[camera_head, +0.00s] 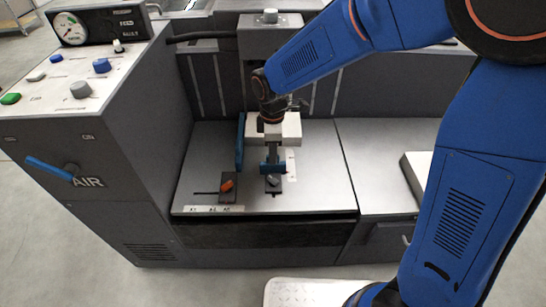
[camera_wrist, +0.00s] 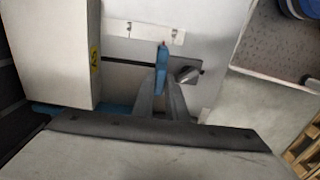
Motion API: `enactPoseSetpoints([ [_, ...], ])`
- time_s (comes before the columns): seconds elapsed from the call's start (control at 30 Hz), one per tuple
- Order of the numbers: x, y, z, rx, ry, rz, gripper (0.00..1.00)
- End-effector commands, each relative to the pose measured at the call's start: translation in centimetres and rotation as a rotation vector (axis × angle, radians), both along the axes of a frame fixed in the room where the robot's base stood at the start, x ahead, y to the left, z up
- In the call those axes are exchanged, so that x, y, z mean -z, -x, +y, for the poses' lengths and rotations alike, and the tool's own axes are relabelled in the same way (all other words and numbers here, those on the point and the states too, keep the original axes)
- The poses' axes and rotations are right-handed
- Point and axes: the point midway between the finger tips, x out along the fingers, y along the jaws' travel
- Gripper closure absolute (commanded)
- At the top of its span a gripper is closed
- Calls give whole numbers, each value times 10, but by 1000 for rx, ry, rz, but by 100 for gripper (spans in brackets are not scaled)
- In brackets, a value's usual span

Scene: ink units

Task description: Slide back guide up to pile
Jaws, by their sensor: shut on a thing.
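The pile (camera_head: 289,128) is a pale block standing on the grey feed table. In the wrist view the pile (camera_wrist: 48,50) is at the left, with a yellow mark on its side. The back guide (camera_head: 272,168) is a blue piece on a dark base with a grey knob, on the near side of the pile. In the wrist view the back guide (camera_wrist: 162,62) stands apart from the pile, with a strip of bare table and dark slot between them. My gripper (camera_head: 271,155) points down and is shut on the back guide. Its fingers (camera_wrist: 163,92) flank the blue piece.
A blue side guide (camera_head: 240,143) stands left of the pile. A dark block with an orange lever (camera_head: 227,186) is left of the back guide. A white scale plate (camera_wrist: 150,32) lies beside the slot. A control box with knobs (camera_head: 88,85) rises at the left.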

Motion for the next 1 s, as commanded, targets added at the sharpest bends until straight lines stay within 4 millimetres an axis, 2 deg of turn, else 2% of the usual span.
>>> enactPoseSetpoints([
  [0.03,0,-14,1,4,0,-1,100],
  [0.2,0,-56,5,4,-1,-2,100],
  [0.4,-1,-90,8,2,-2,-3,100],
  [0.53,-1,-97,9,0,-2,-3,100],
  [0.8,-1,-97,9,0,-2,-2,100],
  [0.83,-1,-97,9,0,-2,-2,85],
  [0.9,-1,-96,9,0,-2,-2,69],
  [1.0,-1,-96,9,1,-1,-2,69],
])
